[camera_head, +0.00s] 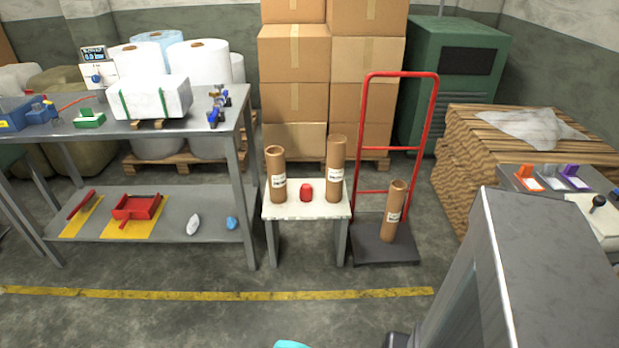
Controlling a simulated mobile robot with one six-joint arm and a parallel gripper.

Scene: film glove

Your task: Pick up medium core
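Three brown cardboard cores with white labels stand upright. One core (277,176) is at the left of a small white-topped table (306,214). A taller core (336,170) is at the right of that table. A third core (394,212) stands on the dark base plate of a red-framed cart (372,250). The tall table core looks longest; I cannot tell for sure which of the other two is medium. My gripper is not in view.
A red object (306,191) sits between the two table cores. A grey workbench (165,130) stands left, stacked cardboard boxes (295,97) behind, a brown stack (525,140) right. A large grey metal part fills the lower right. Floor in front is mostly clear, with a yellow line (215,294).

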